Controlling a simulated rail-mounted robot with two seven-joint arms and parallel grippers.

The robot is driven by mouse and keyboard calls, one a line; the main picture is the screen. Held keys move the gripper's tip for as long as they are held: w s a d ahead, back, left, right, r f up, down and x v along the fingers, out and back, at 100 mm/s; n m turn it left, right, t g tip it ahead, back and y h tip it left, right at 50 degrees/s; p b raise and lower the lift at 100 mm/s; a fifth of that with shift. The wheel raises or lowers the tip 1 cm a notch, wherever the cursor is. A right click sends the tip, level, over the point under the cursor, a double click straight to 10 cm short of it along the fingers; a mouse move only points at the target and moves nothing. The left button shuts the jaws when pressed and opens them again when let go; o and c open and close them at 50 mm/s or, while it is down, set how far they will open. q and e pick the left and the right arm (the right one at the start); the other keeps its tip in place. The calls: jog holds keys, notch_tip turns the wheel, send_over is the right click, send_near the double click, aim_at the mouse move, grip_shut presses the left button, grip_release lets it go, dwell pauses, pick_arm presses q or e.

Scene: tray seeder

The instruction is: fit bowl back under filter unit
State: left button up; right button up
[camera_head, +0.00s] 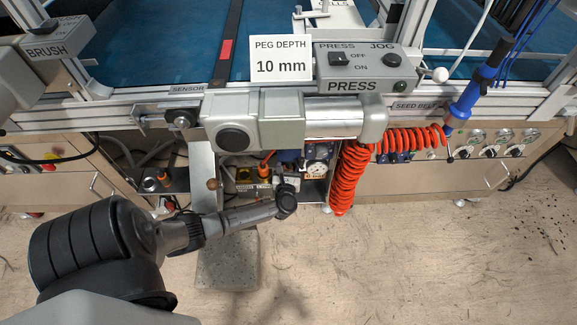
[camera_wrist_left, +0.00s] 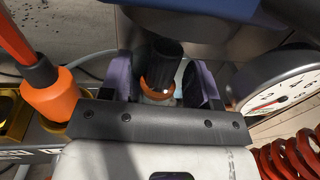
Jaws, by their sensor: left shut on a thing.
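My left arm reaches in from the left in the head view, with its left gripper (camera_head: 286,188) low under the machine front. In the wrist view the left gripper (camera_wrist_left: 162,88) has its two purple-padded fingers closed on either side of a dark cylinder with an orange ring, which I take for the bowl (camera_wrist_left: 167,60). The blue-grey body of the filter unit (camera_wrist_left: 205,12) shows close by at the top. The blue filter unit (camera_head: 289,157) is partly visible in the head view. I cannot tell whether bowl and unit touch. My right gripper is not in view.
A round gauge (camera_wrist_left: 275,88) is close to the right finger. An orange fitting (camera_wrist_left: 52,100) stands at the left. A red coiled hose (camera_head: 350,178) hangs right of the gripper. The grey press housing (camera_head: 255,120) overhangs the area. Floor in front is open.

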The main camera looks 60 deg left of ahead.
pick_arm(q)
jog(key=o, duration=1)
jog(key=shift+o, duration=0.2)
jog(key=shift+s+d, duration=0.1)
jog(key=shift+d, duration=0.05)
jog(key=p+v, duration=0.5)
jog(key=v, duration=0.8)
jog(key=shift+s, duration=0.2)
jog(key=shift+d, duration=0.15)
